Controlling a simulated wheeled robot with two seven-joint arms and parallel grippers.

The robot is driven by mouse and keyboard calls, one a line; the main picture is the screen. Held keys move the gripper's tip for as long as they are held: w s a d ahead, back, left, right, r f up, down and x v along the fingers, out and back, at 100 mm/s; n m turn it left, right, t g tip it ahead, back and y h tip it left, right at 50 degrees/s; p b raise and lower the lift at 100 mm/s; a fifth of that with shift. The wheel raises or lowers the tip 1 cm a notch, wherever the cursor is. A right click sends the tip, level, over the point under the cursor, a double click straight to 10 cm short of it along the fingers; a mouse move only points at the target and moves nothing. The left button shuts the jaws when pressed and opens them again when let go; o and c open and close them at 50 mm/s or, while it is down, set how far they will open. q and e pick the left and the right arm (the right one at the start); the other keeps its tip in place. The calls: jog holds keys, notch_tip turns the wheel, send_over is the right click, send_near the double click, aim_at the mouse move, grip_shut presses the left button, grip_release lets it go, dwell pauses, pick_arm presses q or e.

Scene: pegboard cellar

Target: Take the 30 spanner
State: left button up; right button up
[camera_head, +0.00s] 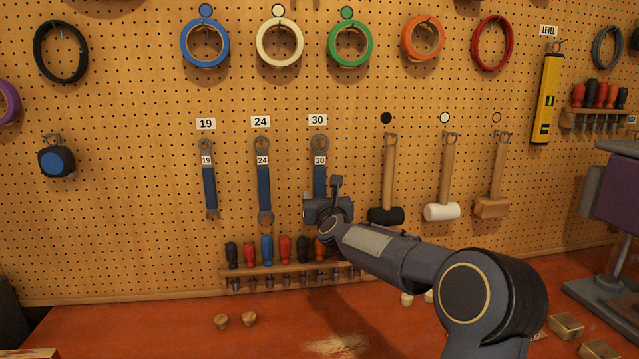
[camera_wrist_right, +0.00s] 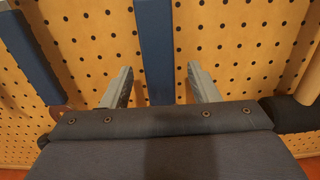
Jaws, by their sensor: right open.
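The 30 spanner (camera_head: 320,178) hangs upright on the pegboard under the "30" label. It has a grey ring end, a blue handle and a "30" tag. My right gripper (camera_head: 328,203) is in front of its lower part and hides its lower end. In the right wrist view, the blue handle (camera_wrist_right: 154,45) runs down between the two open fingers of the right gripper (camera_wrist_right: 161,80). Bare board shows on both sides of the handle; I cannot tell how deep the fingers reach around it. My left gripper is not in view.
The 24 spanner (camera_head: 264,190) and 19 spanner (camera_head: 209,188) hang to the left. A black-headed mallet (camera_head: 387,190) hangs close on the right. A screwdriver rack (camera_head: 255,268) sits just below, above the red bench (camera_head: 180,325).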

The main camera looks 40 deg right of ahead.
jog(key=shift+c, duration=0.2)
grip_shut()
jog(key=shift+r, duration=0.15)
jog(key=shift+r, duration=0.3)
jog(key=b+v, duration=0.4)
jog(key=v, duration=1.4)
jog(key=shift+r+b, duration=0.3)
jog(key=shift+r, duration=0.05)
